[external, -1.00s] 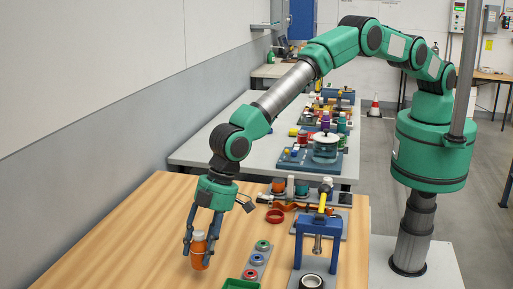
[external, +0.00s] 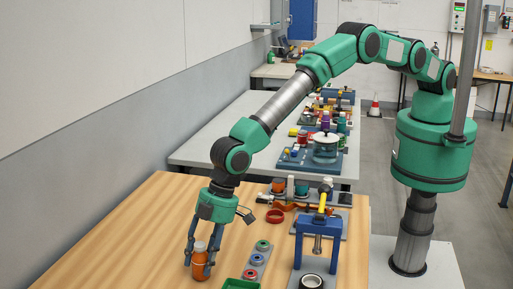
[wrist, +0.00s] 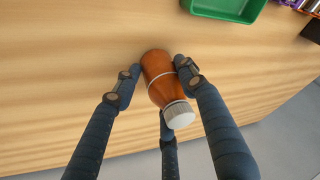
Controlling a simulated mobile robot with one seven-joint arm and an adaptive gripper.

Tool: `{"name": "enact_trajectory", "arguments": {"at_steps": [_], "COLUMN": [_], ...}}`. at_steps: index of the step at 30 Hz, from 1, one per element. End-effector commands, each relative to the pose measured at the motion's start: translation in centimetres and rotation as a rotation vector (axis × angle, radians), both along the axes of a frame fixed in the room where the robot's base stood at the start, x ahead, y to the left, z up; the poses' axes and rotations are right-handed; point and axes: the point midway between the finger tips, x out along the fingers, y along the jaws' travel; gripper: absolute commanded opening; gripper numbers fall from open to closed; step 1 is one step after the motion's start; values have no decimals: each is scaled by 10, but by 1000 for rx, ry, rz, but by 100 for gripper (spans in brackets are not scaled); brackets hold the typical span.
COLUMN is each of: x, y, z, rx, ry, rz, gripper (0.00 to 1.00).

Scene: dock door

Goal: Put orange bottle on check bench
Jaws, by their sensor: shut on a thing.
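The orange bottle (external: 200,271) has a white cap and a pale band; it is upright at the front left of the wooden-topped bench (external: 130,235). My gripper (external: 200,264) is shut on the bottle, with its dark fingers around it. In the wrist view the bottle (wrist: 165,90) sits between the fingers, cap toward the camera. Its base is at or very near the wood; I cannot tell if it touches. No label shows which surface is the check bench.
A green tray (external: 241,284), a grey strip with coloured rings (external: 257,259) and a blue press frame (external: 319,226) stand to the right of the bottle. A red ring (external: 275,216) lies behind. The wood left of the bottle is clear. A grey bench (external: 215,147) with fixtures is farther back.

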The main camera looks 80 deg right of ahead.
Motion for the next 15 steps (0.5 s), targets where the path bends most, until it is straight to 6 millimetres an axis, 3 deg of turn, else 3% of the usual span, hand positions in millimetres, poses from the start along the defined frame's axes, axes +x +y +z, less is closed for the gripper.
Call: {"name": "enact_trajectory", "arguments": {"at_steps": [3, 4, 6, 15], "x": [0, 0, 0, 0], "y": [0, 0, 0, 0], "z": [-3, -3, -3, -2], "rx": [1, -1, -1, 0], "ry": [-1, 1, 1, 0], "rz": [0, 0, 0, 0], "gripper": [10, 45, 59, 61]}}
